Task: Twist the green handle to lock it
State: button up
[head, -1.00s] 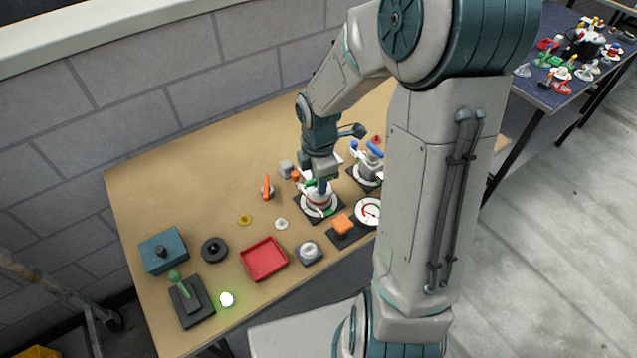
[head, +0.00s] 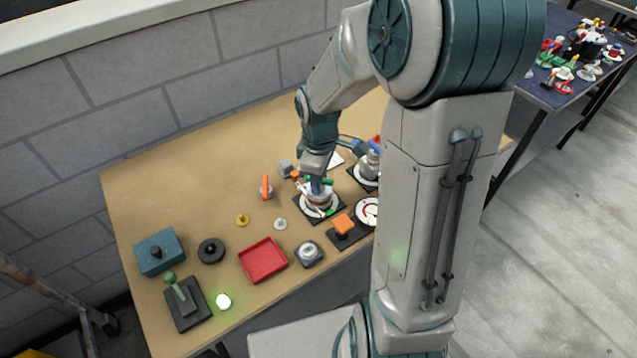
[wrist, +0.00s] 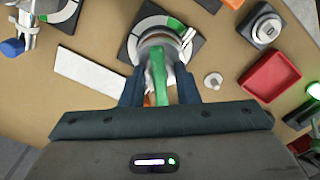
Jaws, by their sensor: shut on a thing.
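The green handle (wrist: 158,72) stands on a round grey-and-white valve body. That body sits on a dark square base with a white dial ring (wrist: 139,30) that carries a green patch. My gripper (wrist: 160,85) is shut on the handle, with one dark finger on each side of it. In the head view my gripper (head: 318,184) is over the dial base (head: 320,211), pointing down. The handle is mostly hidden there by the gripper, and a little green shows beside the fingers.
A blue-handled valve (head: 370,160) stands close on the right.

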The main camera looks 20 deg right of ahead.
jog(key=m+b, duration=0.1)
jog(key=m, duration=0.4)
jog(key=shift+m+b, duration=0.55)
jog(key=shift+m, duration=1.95)
jog(key=o, duration=0.6)
jog(key=shift+r, duration=0.1)
notch_tip(320, 180, up, 7)
jog(key=p, duration=0.6)
jog(key=shift+r, duration=0.2)
